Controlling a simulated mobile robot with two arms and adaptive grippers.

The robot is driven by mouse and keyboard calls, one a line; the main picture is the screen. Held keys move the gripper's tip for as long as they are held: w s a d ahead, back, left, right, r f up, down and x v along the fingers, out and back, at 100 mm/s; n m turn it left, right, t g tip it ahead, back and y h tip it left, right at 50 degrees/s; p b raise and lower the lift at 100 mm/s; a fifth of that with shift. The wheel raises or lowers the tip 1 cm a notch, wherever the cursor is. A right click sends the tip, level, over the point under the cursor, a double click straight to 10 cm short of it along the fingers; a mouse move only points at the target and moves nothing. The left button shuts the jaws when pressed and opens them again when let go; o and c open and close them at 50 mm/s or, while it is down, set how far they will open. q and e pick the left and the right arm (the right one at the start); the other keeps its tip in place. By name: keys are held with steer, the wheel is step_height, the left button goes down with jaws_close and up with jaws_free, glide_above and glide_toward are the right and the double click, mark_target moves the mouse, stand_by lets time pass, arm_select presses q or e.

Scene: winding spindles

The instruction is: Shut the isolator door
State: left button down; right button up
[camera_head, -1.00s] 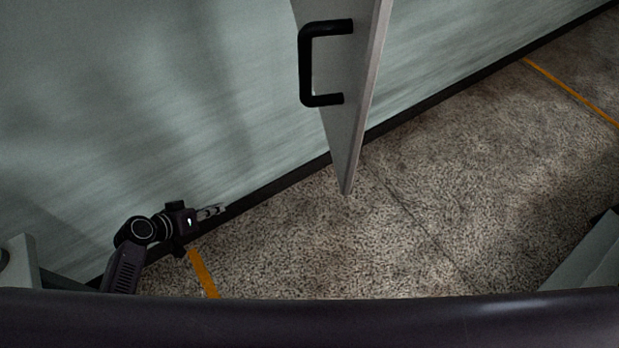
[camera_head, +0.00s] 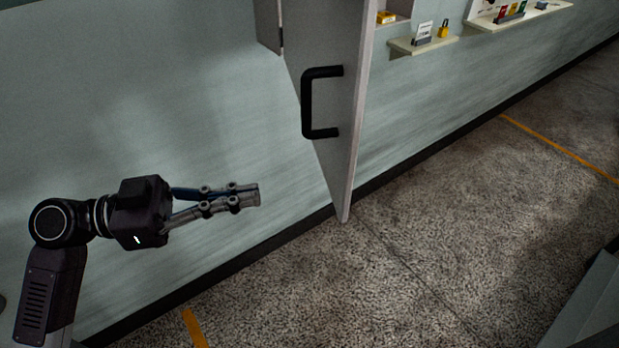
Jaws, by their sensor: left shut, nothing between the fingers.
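The isolator door (camera_head: 328,100) is a grey panel standing open, swung out from the wall and seen nearly edge-on. Its black handle (camera_head: 307,104) is on the face turned to the left. Part of the isolator cabinet (camera_head: 398,10) shows behind the door at the top, with a small yellow item in it. My left gripper (camera_head: 257,194) is shut and empty. It is left of the door and below the handle, apart from both, with its fingers pointing right. My right gripper is not in view.
A small shelf (camera_head: 425,46) right of the door holds a white card and a yellow padlock (camera_head: 443,29). A second shelf (camera_head: 530,15) holds several small coloured items. The speckled floor (camera_head: 430,230) is clear, with orange lines.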

mark_target(329, 183)
arm_select(q)
steer(key=p+x, duration=0.4)
steer(key=x, duration=0.5)
steer(key=shift+d+r, duration=0.15)
steer(key=shift+r, duration=0.05)
steer(key=shift+w+d+f+p, duration=0.1)
steer(key=shift+d+p, duration=0.25)
steer(key=shift+p, duration=0.1)
steer(key=shift+d+f, duration=0.1)
